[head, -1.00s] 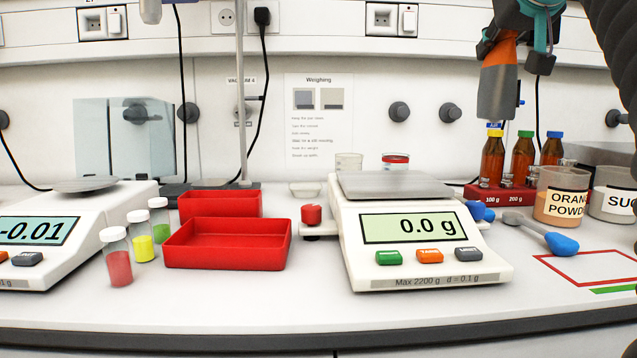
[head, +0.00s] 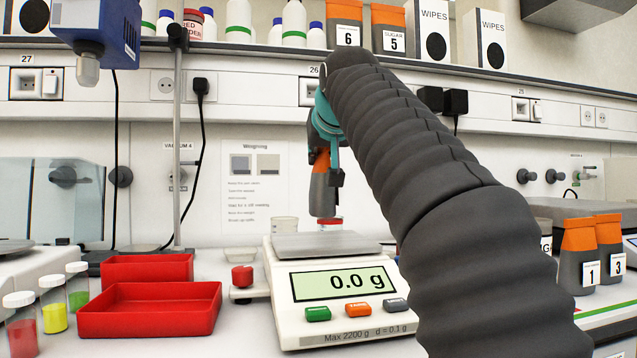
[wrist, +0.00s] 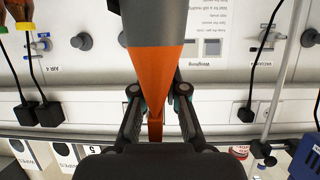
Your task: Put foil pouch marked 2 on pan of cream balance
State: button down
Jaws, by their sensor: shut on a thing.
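A foil pouch (head: 321,190), orange at the top and grey below, hangs upright from my gripper (head: 324,150). In the wrist view my gripper (wrist: 157,104) is shut on the orange end of the pouch (wrist: 165,70). No number shows on the held pouch. The cream balance (head: 302,314) stands in the middle of the bench. Its display reads 0.0 g and its metal pan (head: 318,244) is bare. In the head view the pouch's lower end is above the pan's back edge, with a gap; its exact depth is unclear.
Red trays (head: 150,309) and capped vials (head: 53,304) stand left of the balance. A red weight (head: 242,277) sits beside it, and jars stand behind the pan. Pouches 1 (head: 577,258) and 3 (head: 610,240) stand at right. My arm covers the bench between.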

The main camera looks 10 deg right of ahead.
aim_at(326, 162)
jog(key=shift+f+b, duration=1.1)
jog(key=shift+f, duration=0.9)
jog(key=shift+f, duration=0.1)
jog(key=c, duration=1.2)
grip_release()
jog(key=v, duration=1.2)
jog(key=shift+a+p, duration=0.1)
jog(key=shift+p, duration=0.25)
